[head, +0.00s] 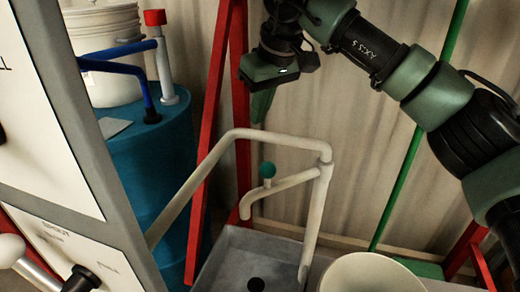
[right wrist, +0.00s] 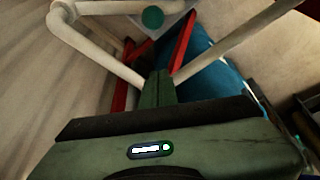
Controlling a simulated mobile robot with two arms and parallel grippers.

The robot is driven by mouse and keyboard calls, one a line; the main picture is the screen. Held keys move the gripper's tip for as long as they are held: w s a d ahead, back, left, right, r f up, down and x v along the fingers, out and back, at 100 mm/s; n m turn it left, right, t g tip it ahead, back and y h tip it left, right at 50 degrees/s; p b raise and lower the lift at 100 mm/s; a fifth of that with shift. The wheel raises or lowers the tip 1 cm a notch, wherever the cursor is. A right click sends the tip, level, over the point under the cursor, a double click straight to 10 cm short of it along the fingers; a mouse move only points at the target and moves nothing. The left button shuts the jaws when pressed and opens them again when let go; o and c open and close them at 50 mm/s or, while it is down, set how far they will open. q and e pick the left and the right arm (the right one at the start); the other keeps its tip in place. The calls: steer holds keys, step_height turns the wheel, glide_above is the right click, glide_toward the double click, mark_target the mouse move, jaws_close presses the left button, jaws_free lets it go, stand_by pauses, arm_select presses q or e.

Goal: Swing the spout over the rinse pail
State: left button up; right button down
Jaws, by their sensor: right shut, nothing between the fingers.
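The cream spout (head: 283,185) with a green ball knob (head: 268,170) branches left from an upright pipe (head: 314,220). Its down-turned outlet shows above the back of a grey basin (head: 222,262), left of a cream pail (head: 370,274) that looks like the rinse pail. Only the pail's upper part is in frame. My right gripper (head: 262,105) is above and behind the knob in the picture, shut and empty, apart from the spout. In the right wrist view its closed fingers (right wrist: 158,89) point toward the pipework, with the green knob (right wrist: 152,17) beyond. My left gripper is not in view.
A long cream pipe (head: 187,190) runs left from the upright's top. Red posts (head: 212,130) and a green pole (head: 405,185) stand behind. A blue drum (head: 150,170) carries a white bucket (head: 105,50). A white panel (head: 45,120) fills the left side.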

steer(key=shift+f, duration=0.1)
step_height(320, 180, down, 10)
steer(key=p, duration=0.1)
steer(key=shift+s, duration=0.2)
stand_by(0.6)
steer(key=shift+d, duration=0.1)
